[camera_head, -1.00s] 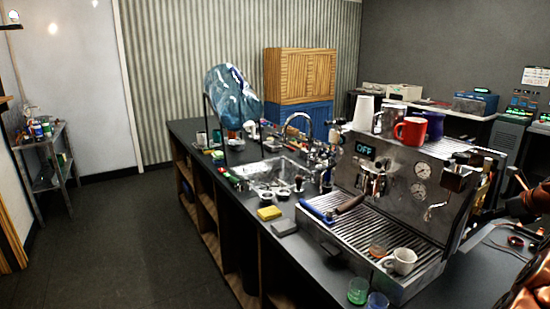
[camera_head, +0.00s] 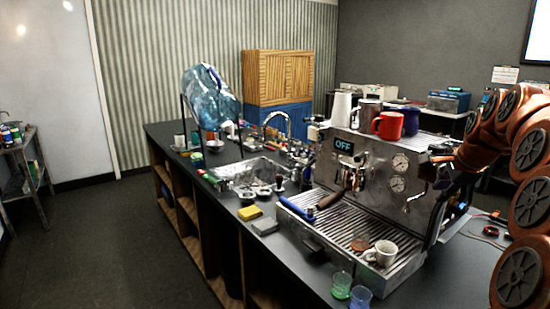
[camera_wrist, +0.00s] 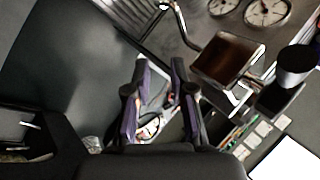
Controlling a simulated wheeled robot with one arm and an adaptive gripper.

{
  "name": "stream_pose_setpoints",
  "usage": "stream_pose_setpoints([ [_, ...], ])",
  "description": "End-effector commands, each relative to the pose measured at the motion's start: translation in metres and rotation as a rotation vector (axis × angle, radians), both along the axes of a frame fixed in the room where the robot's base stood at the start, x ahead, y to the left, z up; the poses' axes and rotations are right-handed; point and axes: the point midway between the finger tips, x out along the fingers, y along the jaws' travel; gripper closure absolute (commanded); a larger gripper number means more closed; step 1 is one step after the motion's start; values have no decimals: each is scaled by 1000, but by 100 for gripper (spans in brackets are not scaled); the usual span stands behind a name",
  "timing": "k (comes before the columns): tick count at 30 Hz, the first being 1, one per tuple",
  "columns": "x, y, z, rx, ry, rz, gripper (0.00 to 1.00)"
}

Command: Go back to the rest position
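My gripper (camera_wrist: 158,66) shows in the wrist view with its two dark, purple-lined fingers apart and nothing held between them. In the head view my copper-coloured arm is raised along the right edge, but I cannot make out the gripper there. The steel espresso machine (camera_head: 385,178) stands on the counter, left of my arm, with its display reading OFF. In the wrist view its round gauges (camera_wrist: 266,10) and a brown block-like part (camera_wrist: 228,60) lie ahead and to the right of the fingers.
A red mug (camera_head: 387,125) is on top. A yellow sponge (camera_head: 249,212) lies near the sink (camera_head: 247,170). The floor (camera_head: 95,250) at left is clear.

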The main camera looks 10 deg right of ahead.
Motion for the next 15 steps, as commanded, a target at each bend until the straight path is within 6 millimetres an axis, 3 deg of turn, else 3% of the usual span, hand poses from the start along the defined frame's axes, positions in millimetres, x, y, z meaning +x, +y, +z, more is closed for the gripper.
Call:
stream_pose_setpoints([
  [1, 1, 27, -3, -12, 28, 75, 77],
  [8, -19, 149, -35, -89, 174, 472, 77],
  [15, -80, 254, -75, -171, 323, 890, 77],
])
